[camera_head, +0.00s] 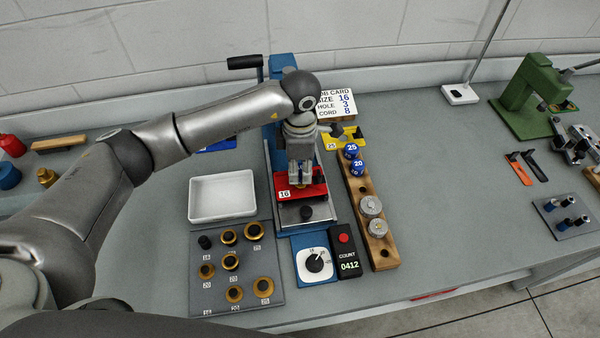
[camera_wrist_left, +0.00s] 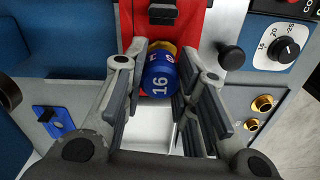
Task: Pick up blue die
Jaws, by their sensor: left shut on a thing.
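The blue die (camera_wrist_left: 160,82), marked 16, sits between the two fingers of my left gripper (camera_head: 299,182) in the wrist view. The gripper is shut on it. The gripper is over the blue press, at the red block (camera_head: 314,191) labelled 16; the red block also shows in the left wrist view (camera_wrist_left: 190,32). A yellow-gold piece shows just behind the die there. I cannot tell whether the die still touches the block. My right gripper is not in view.
A wooden rack (camera_head: 383,257) right of the press holds blue dies 25 (camera_head: 351,151) and 20 (camera_head: 358,170) and two silvery pieces. A white tray (camera_head: 222,196) and a grey board (camera_head: 267,296) with gold rings are left. A black counter (camera_head: 346,255) stands in front.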

